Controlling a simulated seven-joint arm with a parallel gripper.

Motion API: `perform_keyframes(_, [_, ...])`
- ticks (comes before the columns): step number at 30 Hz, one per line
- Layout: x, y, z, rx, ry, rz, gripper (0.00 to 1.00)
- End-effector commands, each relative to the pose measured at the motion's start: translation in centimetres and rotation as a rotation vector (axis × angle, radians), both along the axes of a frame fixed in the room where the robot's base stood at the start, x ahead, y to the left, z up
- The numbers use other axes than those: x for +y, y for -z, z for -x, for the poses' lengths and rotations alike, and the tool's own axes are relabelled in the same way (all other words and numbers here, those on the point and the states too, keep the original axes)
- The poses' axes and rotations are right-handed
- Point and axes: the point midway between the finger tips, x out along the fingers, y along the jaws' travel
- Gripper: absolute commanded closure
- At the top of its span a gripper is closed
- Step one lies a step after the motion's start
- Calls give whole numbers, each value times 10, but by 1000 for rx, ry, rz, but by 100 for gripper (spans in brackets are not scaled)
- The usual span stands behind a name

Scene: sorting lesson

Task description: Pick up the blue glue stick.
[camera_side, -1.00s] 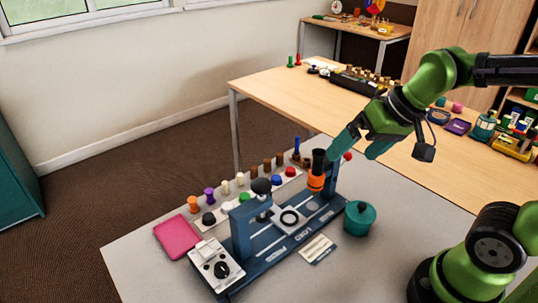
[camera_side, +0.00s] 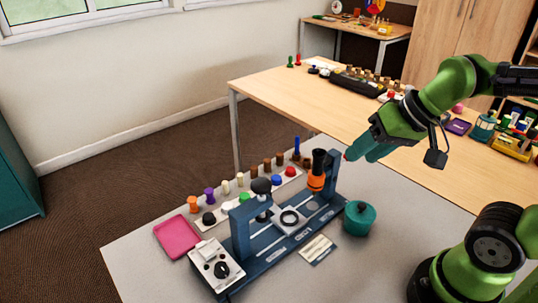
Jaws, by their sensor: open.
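A slim upright blue stick (camera_side: 297,145) stands at the far end of the row on the grey table; it looks like the blue glue stick, though it is too small to be sure. My gripper (camera_side: 358,157) is to its right, apart from it, with teal fingers pointing down and left. The fingers overlap in this view, but a gap between the tips fits open jaws, and I see nothing held. A small red thing (camera_side: 345,156) shows beside the fingertips, partly hidden.
A blue fixture (camera_side: 268,258) with an orange-banded black cup (camera_side: 316,181) stands below my gripper. A teal pot (camera_side: 359,218) is to its right. Coloured pegs (camera_side: 209,194) and round caps line the back, with a pink tray (camera_side: 177,237) at left. A wooden table (camera_side: 290,90) lies behind.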

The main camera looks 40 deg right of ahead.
Motion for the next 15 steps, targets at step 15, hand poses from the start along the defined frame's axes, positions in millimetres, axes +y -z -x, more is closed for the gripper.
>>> perform_keyframes(15, [-98,41,-180,356,1301,-583,54])
